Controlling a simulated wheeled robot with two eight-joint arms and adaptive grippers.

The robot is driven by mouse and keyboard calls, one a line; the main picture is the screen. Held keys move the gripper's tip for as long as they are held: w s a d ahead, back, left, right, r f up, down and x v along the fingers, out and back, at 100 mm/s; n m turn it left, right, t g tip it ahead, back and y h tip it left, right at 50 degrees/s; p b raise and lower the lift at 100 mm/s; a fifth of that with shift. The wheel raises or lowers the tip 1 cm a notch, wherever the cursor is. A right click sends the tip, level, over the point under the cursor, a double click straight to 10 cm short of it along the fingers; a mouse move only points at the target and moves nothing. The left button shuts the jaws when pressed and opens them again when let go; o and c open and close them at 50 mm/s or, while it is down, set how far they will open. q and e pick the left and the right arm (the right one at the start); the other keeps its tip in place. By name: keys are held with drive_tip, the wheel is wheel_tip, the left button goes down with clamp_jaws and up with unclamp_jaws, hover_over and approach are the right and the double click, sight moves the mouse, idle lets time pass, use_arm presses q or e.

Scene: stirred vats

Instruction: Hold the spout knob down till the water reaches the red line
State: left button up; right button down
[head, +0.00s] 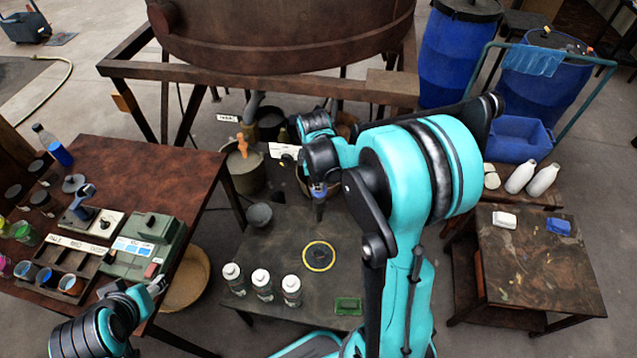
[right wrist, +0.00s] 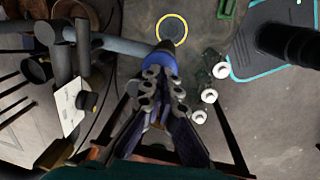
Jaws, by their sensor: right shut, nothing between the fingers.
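The blue spout knob (head: 318,188) shows at the tip of my right gripper (head: 314,178), on the end of a grey pipe. In the right wrist view the blue knob (right wrist: 161,62) is just beyond the fingertips of the right gripper (right wrist: 158,78), which are shut and empty. The fingertips look very close to the knob; I cannot tell whether they touch it. A yellow-rimmed dark disc (head: 319,256) lies on the low table in front of the spout. No water and no red line can be made out. My left gripper (head: 150,290) is at lower left; its jaws are unclear.
A large brown vat (head: 285,40) stands on a frame behind. Several white-capped bottles (head: 262,284) and a green tray (head: 348,306) stand on the low table. A reddish table (head: 150,165) with cups and a green box (head: 145,245) is left; a side table (head: 530,270) is right.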

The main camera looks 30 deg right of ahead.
sight(318, 193)
wheel_tip(318, 193, down, 2)
drive_tip(key=shift+f+b, duration=0.25)
drive_tip(key=shift+b, duration=0.75)
drive_tip(key=shift+s+a+r, duration=0.1)
drive_tip(key=shift+s+a, duration=0.15)
drive_tip(key=shift+s, duration=0.15)
use_arm(q)
drive_tip(key=shift+s+a+f, duration=0.1)
drive_tip(key=shift+s+f, duration=0.05)
drive_tip(key=shift+f, duration=0.35)
drive_tip(key=shift+s+a+f, duration=0.1)
drive_tip(key=shift+s+f, duration=0.05)
drive_tip(key=shift+f, duration=0.3)
use_arm(e)
drive_tip(key=shift+w, duration=0.1)
use_arm(q)
drive_tip(key=shift+w+d, duration=0.2)
drive_tip(key=shift+w, duration=0.1)
use_arm(e)
drive_tip(key=shift+w+d+f, duration=0.2)
drive_tip(key=shift+f, duration=0.1)
drive_tip(key=shift+r, duration=0.15)
